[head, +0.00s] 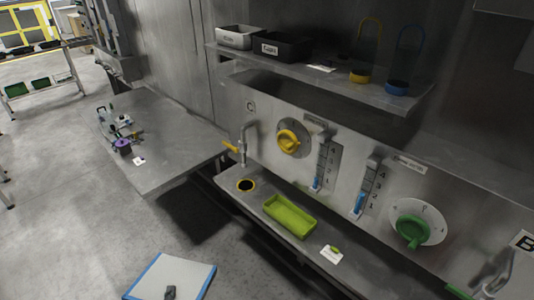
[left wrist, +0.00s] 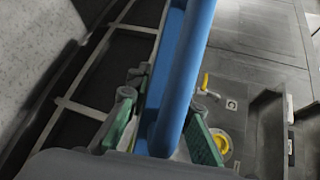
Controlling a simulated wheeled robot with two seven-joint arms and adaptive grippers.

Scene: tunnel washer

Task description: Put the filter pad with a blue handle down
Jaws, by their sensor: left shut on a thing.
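The filter pad (head: 188,272) is a pale flat panel with blue strips along its edges, at the bottom of the head view. A small dark piece shows against it, and its lower part is cut off by the frame. In the left wrist view its blue handle (left wrist: 188,80) is a long bar running up between the fingers. My left gripper (left wrist: 165,130), with green finger pads, is shut on this handle. The pad hangs in front of the bench, over the floor in the picture. My right gripper is not in view.
A grey table (head: 170,150) at left holds small items near its left edge; its near part is clear. A shelf (head: 330,82) with bins overhangs the dial panel.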

